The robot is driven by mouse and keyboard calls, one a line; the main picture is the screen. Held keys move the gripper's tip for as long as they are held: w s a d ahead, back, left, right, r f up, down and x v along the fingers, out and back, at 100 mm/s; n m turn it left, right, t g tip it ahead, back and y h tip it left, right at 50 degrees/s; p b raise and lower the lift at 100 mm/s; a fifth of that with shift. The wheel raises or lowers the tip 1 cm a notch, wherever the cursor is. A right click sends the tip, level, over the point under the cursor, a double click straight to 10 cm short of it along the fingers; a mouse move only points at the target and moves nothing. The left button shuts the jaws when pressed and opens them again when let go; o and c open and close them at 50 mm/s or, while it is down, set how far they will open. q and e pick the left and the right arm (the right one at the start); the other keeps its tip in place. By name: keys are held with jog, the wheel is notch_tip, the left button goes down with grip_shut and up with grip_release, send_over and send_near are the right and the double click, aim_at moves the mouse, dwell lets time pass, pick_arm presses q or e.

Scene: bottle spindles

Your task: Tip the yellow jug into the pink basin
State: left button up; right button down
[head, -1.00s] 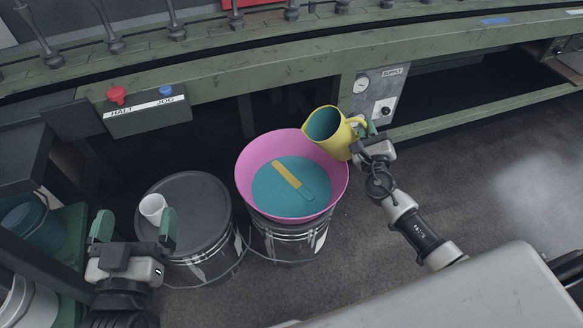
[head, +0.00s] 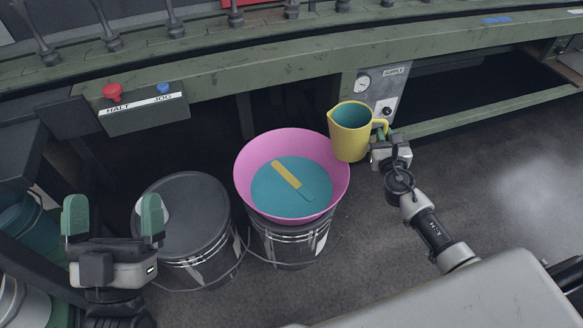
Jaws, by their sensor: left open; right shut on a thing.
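The yellow jug (head: 349,142) is close to upright just right of the pink basin's rim, with teal liquid showing inside. My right gripper (head: 383,137) is shut on the jug's handle, on the jug's right side. The pink basin (head: 252,158) sits on a metal drum and holds teal liquid. A paddle with a yellow part (head: 286,174) lies in the basin. My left gripper (head: 113,215) is open and empty at the lower left, in front of the left drum.
Behind is a green bench with a red and blue button box (head: 145,105) and a gauge panel (head: 388,88). The floor at right is clear.

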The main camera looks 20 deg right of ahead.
jog(key=shift+r+p, duration=0.3)
jog(key=shift+p, duration=0.1)
jog(key=shift+r+m+p, duration=0.3)
jog(key=shift+p, duration=0.15)
jog(key=shift+r+p, duration=0.3)
jog(key=shift+p, duration=0.15)
pick_arm(q)
notch_tip(320, 180, down, 9)
jog(key=w+a+g+y, duration=0.1)
jog(key=g+y, duration=0.1)
jog(key=g, duration=0.6)
jog(key=shift+w+y, duration=0.4)
pick_arm(e)
jog(key=shift+r+m, duration=0.15)
jog(key=shift+m, duration=0.15)
pick_arm(q)
jog(key=shift+a+r, duration=0.1)
